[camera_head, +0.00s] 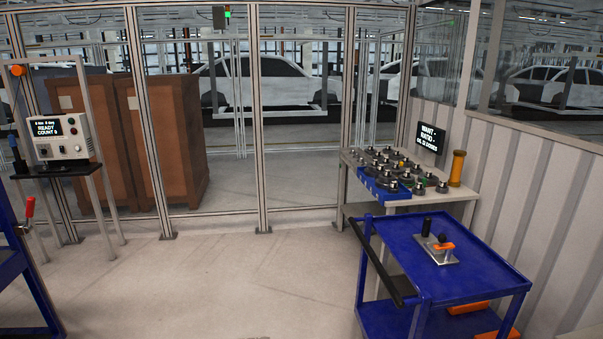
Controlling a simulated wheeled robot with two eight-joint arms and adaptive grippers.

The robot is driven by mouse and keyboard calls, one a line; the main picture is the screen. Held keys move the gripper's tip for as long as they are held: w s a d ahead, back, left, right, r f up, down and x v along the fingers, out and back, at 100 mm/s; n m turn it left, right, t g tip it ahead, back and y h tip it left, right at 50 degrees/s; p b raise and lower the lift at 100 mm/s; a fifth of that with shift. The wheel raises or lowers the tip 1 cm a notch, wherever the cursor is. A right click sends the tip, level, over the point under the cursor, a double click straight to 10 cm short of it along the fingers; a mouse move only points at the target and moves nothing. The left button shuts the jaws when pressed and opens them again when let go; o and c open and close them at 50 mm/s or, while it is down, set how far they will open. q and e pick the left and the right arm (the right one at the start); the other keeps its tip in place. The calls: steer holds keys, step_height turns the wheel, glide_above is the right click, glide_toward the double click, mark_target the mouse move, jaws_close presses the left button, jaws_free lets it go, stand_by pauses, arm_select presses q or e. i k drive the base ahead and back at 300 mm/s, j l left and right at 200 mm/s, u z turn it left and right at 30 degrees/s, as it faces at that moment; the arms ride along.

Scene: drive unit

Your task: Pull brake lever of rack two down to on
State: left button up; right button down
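A red-handled lever (29,208) stands tilted upward at the left edge, by the post of a blue rack (40,285) that is mostly cut off by the frame. I cannot read a number on this rack, so I cannot tell whether it is rack two. A blue cart (440,275) stands at the right with a black push handle (385,275). On its top is a metal plate with an orange handle (443,246) and a black upright knob (426,227). Neither of my grippers is in view.
A grey control box (62,138) sits on a stand at the left. A bench (455,190) behind the cart holds several dark round parts and an orange cylinder (457,168). A fence with brown crates (165,140) behind closes the back. The middle floor (220,285) is clear.

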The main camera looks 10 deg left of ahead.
mark_target(31, 201)
steer(key=u, duration=2)
steer(key=i+j, duration=0.1)
steer(key=i, duration=0.45)
steer(key=i+j, duration=0.1)
steer(key=i, duration=0.4)
steer(key=i+j+z, duration=0.1)
steer(key=i, duration=0.45)
steer(key=i+j, duration=0.1)
steer(key=i, duration=0.45)
steer(key=i+j, duration=0.15)
steer(key=i, duration=0.35)
